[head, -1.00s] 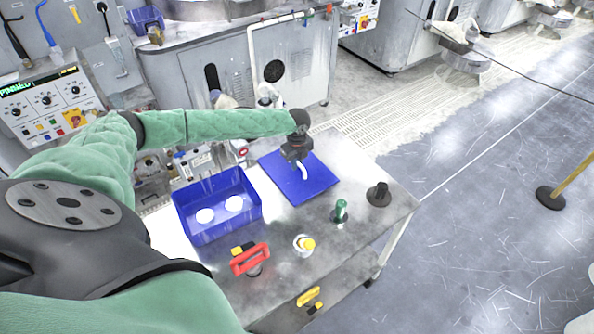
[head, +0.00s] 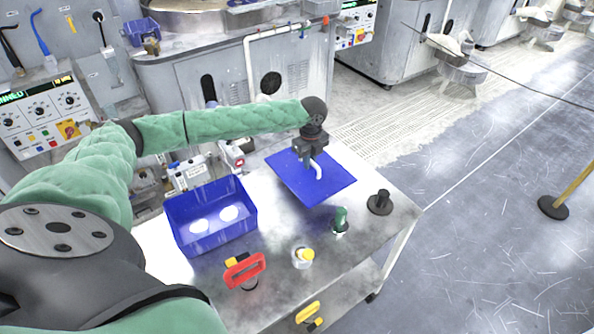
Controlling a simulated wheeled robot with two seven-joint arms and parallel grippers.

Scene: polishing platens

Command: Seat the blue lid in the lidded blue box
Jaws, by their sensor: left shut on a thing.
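The blue lid (head: 334,184) is a flat square plate with a white handle (head: 317,171), at the table's back right. My left gripper (head: 313,156) is above it, shut on that handle. The lid looks a little raised off the table, but the gap beneath is hard to see. The open blue box (head: 206,238) stands to the left of the lid, apart from it, with two white round pieces inside. My right gripper is not in view.
On the steel table (head: 215,275) are a red-handled tool (head: 245,269), a yellow-topped white container (head: 302,257), a green-topped item (head: 340,220) and a black knob-like piece (head: 380,203). A yellow-handled item (head: 308,312) is on the lower shelf. Grey machines stand behind.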

